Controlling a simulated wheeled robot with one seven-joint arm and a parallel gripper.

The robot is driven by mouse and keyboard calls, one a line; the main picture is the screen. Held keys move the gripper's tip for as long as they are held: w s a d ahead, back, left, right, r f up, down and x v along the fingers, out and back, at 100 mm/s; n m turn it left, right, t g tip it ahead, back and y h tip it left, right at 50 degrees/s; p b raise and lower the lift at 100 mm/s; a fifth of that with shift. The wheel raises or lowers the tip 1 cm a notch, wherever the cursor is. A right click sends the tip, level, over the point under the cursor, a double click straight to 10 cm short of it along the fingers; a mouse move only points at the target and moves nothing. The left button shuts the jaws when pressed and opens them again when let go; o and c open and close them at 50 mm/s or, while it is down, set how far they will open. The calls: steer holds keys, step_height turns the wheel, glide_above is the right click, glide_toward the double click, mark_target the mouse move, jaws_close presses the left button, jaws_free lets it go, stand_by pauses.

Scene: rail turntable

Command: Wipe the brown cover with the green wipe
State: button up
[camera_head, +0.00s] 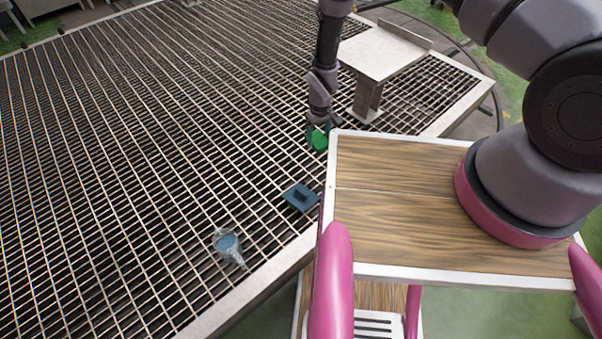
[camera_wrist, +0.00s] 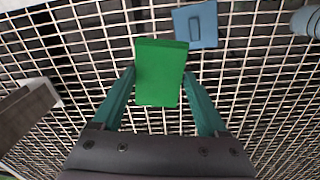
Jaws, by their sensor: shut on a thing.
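The green wipe (camera_head: 319,139) is a small bright green block held between the fingers of my gripper (camera_head: 318,132). In the wrist view the green wipe (camera_wrist: 161,72) sits upright between the two teal fingers of my gripper (camera_wrist: 160,90), which are shut on it. My gripper is over the grating, just beyond the wooden top's left edge. I see no clearly brown cover. A dark blue square plate with a raised handle (camera_head: 300,197) lies on the grating nearer the camera; the blue plate also shows in the wrist view (camera_wrist: 196,24), apart from the wipe.
A pale metal stand (camera_head: 383,52) rises from the grating behind my gripper. The grating left of my gripper is clear.

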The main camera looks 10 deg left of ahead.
steer(key=n, duration=0.2)
glide_above(305, 195)
steer(key=w+a, duration=0.1)
steer(key=a, duration=0.1)
step_height(305, 195, down, 10)
steer(key=f, duration=0.1)
steer(key=shift+w+f, duration=0.1)
steer(key=shift+f, duration=2.95)
steer(key=shift+f, duration=1.25)
steer(key=shift+d, duration=0.1)
steer(key=shift+s+d, duration=0.7)
steer(key=shift+d, duration=0.3)
steer(key=shift+w+a, duration=0.7)
steer(key=shift+a, duration=0.35)
steer(key=shift+w+a, duration=0.7)
steer(key=shift+a, duration=0.35)
